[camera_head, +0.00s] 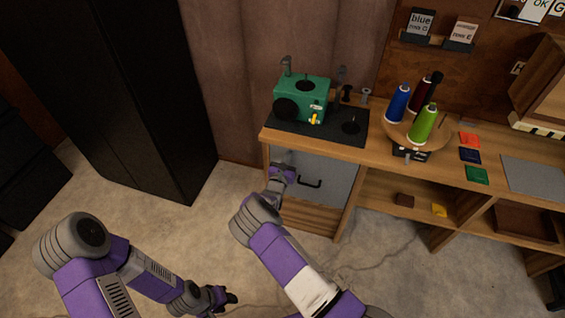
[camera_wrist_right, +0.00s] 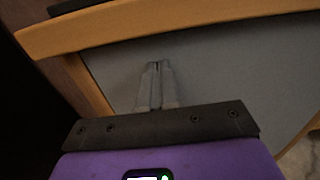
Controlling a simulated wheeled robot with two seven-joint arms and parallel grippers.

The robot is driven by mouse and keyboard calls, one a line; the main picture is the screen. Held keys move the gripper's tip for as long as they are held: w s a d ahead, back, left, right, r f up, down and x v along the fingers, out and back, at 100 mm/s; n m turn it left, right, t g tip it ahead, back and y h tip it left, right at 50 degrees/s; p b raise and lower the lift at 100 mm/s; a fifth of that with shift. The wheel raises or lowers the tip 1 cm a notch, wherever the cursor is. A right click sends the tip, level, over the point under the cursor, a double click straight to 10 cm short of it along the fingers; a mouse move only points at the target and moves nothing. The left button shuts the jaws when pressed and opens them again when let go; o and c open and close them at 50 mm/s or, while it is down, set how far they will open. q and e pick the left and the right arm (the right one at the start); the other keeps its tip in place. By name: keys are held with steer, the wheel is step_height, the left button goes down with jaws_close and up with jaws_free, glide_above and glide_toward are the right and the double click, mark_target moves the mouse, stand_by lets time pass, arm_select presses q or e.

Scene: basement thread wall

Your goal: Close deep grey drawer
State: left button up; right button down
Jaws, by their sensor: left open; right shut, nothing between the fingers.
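The deep grey drawer (camera_head: 335,178) is in the left end of the wooden workbench, under the top. Its flat front has a dark bar handle (camera_head: 311,184). It looks about level with the wooden frame; I cannot tell whether a small gap is left. My right gripper (camera_head: 278,172) is at the left part of the drawer front, left of the handle. In the right wrist view its fingers (camera_wrist_right: 157,68) are shut and empty, pointing at the grey panel, touching or very close. My left gripper (camera_head: 228,298) is open and empty, low over the floor, away from the drawer.
A green sewing machine (camera_head: 304,98) stands on a dark mat (camera_head: 337,130) on the bench top. A round wooden stand (camera_head: 394,133) holds thread cones to its right. A tall black cabinet (camera_head: 150,90) stands left. The floor before the bench is clear.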

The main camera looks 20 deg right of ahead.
steer(key=shift+w+d+r, duration=0.25)
steer(key=shift+w+d, duration=0.1)
steer(key=shift+r, duration=0.15)
steer(key=p+v, duration=0.5)
steer(key=v, duration=0.9)
steer(key=shift+a+f, duration=0.25)
steer(key=shift+f, duration=0.15)
